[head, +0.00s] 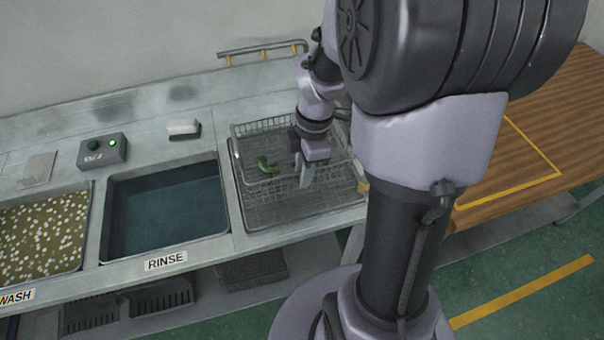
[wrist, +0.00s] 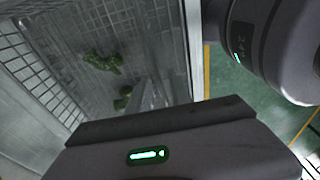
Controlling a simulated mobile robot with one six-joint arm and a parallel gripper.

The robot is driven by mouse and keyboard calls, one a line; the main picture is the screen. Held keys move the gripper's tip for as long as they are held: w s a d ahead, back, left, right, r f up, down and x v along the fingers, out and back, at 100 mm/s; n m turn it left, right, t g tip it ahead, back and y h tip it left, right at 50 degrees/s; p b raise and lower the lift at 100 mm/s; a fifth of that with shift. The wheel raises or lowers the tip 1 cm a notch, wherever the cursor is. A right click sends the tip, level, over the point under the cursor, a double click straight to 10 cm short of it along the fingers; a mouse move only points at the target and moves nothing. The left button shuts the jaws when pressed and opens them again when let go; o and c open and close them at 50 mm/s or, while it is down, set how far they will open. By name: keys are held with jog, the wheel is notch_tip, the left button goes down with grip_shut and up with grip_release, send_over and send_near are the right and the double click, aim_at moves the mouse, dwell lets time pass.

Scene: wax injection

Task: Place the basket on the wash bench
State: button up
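A grey wire-mesh basket (head: 262,128) stands on the steel wash bench (head: 220,100), in the drain area right of the rinse basin. Green pieces (head: 266,165) lie inside it; they also show in the wrist view (wrist: 102,62). My gripper (head: 306,178) points down over the right part of the basket. In the wrist view a grey finger (wrist: 150,95) shows beside the mesh. The finger gap is hidden, and I cannot tell whether the fingers touch the basket.
The rinse basin (head: 165,210) holds dark water, and the wash basin (head: 40,235) at the left holds murky liquid with pale bits. A grey control box (head: 102,151) and a brush (head: 184,129) sit behind them. A wooden table (head: 540,130) with yellow marking stands right.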

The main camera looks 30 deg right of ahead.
jog(key=r+p, duration=0.1)
jog(key=r, duration=0.1)
jog(key=r+p, duration=0.1)
jog(key=r, duration=0.2)
jog(key=d+r+p, duration=0.1)
jog(key=r, duration=0.2)
jog(key=shift+s+r, duration=0.15)
jog(key=shift+r, duration=0.1)
jog(key=s+a+r+m+t, duration=0.2)
jog(key=s+a+r+m, duration=0.3)
jog(key=a+m, duration=0.3)
jog(key=s+a+r+m+t, duration=0.3)
jog(key=s+a+r+m, duration=0.2)
jog(key=a+m, duration=0.3)
jog(key=m, duration=0.3)
jog(key=shift+a+r+y, duration=0.15)
jog(key=shift+r+y, duration=0.05)
jog(key=shift+y, duration=0.1)
jog(key=shift+s+f+b, duration=0.1)
jog(key=shift+f+b, duration=0.2)
jog(key=shift+f, duration=0.05)
jog(key=shift+c, duration=0.5)
